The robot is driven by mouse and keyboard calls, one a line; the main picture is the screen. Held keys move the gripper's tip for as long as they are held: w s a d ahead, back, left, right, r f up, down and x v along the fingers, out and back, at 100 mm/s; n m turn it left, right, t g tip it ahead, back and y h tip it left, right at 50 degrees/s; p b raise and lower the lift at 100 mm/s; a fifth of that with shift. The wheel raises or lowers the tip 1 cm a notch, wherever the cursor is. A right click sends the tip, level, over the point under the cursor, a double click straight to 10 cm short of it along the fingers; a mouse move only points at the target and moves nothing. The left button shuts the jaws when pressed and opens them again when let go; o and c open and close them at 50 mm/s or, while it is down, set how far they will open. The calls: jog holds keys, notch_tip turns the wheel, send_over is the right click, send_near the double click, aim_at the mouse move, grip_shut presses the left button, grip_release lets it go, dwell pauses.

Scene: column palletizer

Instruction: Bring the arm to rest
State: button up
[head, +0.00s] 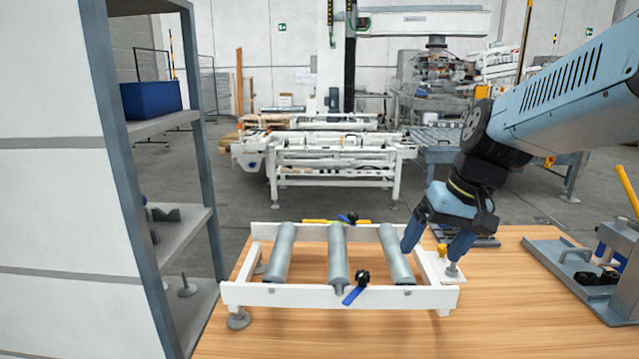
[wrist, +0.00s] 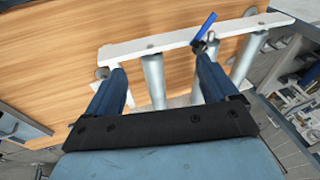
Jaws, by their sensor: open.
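My gripper (head: 431,256) is at the lower end of my blue arm, pointing down at the right end of a white roller frame (head: 330,297). Its two blue fingers are spread apart and hold nothing. One finger is beside the rightmost grey roller (head: 396,256); the other is over the frame's right end plate. I cannot tell if the fingers touch the frame.
The roller frame stands on a wooden table (head: 500,310). A grey fixture (head: 585,275) with a yellow handle is at the table's right. A shelf (head: 180,240) with a blue bin (head: 151,99) stands at left. A white conveyor (head: 335,160) stands behind. Table between frame and fixture is clear.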

jog(key=s+d+r+t+h, duration=0.2)
jog(key=s+d+r+t, duration=0.1)
jog(key=s, duration=0.3)
jog(key=shift+s+d+h, duration=0.15)
jog(key=shift+d+h, duration=0.25)
jog(key=shift+d, duration=0.05)
jog(key=shift+r, duration=0.1)
jog(key=shift+c, duration=0.5)
